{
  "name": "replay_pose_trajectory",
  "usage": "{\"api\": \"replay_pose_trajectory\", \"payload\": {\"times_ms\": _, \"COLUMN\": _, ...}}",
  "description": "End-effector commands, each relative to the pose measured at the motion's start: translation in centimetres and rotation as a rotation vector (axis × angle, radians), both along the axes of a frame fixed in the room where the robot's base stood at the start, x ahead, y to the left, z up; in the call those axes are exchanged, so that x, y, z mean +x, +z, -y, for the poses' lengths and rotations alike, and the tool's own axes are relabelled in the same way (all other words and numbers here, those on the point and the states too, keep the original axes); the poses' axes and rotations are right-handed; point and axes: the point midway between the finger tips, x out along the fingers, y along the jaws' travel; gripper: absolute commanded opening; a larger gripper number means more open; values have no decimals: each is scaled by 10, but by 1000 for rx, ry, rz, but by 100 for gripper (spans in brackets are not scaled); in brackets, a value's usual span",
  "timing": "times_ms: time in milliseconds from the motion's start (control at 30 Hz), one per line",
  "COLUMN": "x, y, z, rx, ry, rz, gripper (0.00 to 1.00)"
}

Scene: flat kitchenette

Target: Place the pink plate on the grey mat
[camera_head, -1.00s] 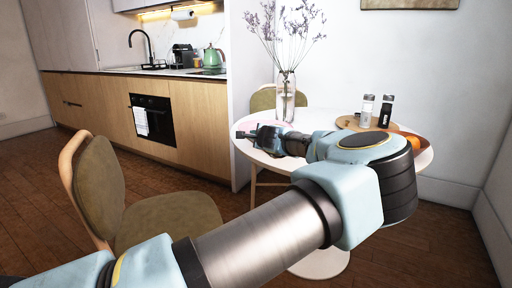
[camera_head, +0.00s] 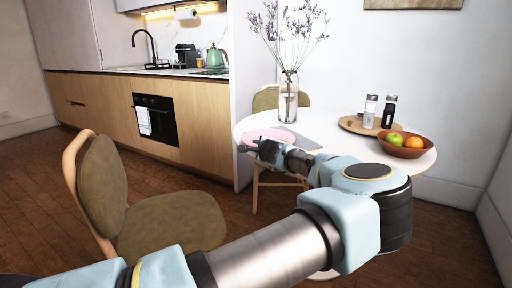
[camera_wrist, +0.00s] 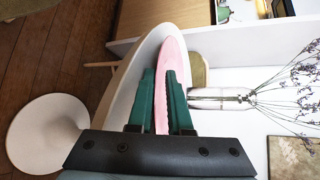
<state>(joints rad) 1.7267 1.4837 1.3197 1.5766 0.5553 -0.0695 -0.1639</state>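The pink plate (camera_head: 265,134) lies on the left side of the round white table, at the left of the grey mat (camera_head: 302,140). It looks close to or partly over the mat's left part; I cannot tell exactly. My gripper (camera_head: 246,147) is at the table's near left edge, in front of the plate, and hides part of its near side.
On the table (camera_head: 425,160) stand a glass vase (camera_head: 288,98) with dried flowers behind the mat, a wooden board (camera_head: 350,124) with two shakers, and a fruit bowl (camera_head: 402,151) at the right. One chair (camera_head: 170,222) is at the left front, another (camera_head: 265,99) behind.

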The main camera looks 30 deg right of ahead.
Motion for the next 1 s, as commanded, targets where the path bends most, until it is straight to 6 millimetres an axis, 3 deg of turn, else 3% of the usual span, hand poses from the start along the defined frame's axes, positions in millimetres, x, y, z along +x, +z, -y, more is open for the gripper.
{"api": "replay_pose_trajectory", "payload": {"times_ms": 233, "x": -14, "y": 4, "z": -2, "rx": 1, "ry": -1, "rz": 0, "gripper": 17}}
{"api": "replay_pose_trajectory", "payload": {"times_ms": 700, "x": -97, "y": 29, "z": -23, "rx": -2, "ry": -1, "rz": -1, "gripper": 17}}
{"api": "replay_pose_trajectory", "payload": {"times_ms": 1000, "x": -113, "y": 34, "z": -27, "rx": 0, "ry": 0, "rz": 0, "gripper": 17}}
